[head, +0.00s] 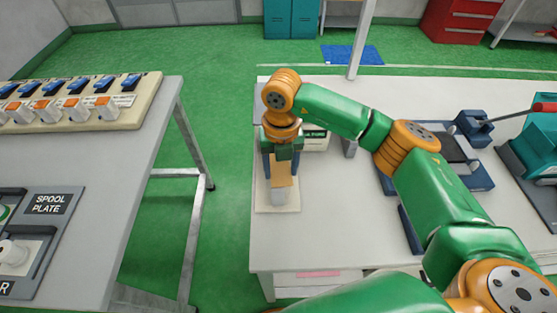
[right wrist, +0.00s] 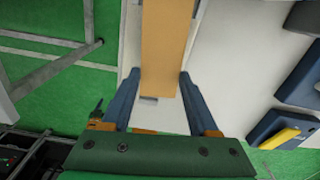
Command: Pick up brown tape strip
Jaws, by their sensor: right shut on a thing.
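The brown tape strip (head: 281,176) hangs below my right gripper (head: 280,162) in the head view, over a pale board at the left end of the right-hand bench. In the right wrist view the strip (right wrist: 167,45) runs up between the two blue fingers of my right gripper (right wrist: 158,80), which is shut on it. The strip's lower end shows just past the fingertips. In the head view the fingers and the upper part of the strip are partly hidden by the wrist. My left gripper is not in view.
The pale board (head: 278,208) lies on the white bench (head: 330,240). Blue fixtures (head: 465,178) and a red-handled tool (head: 510,113) stand at the bench's right. A separate table at left holds a switch panel (head: 75,118) and a spool plate (head: 48,205). A floor gap separates the tables.

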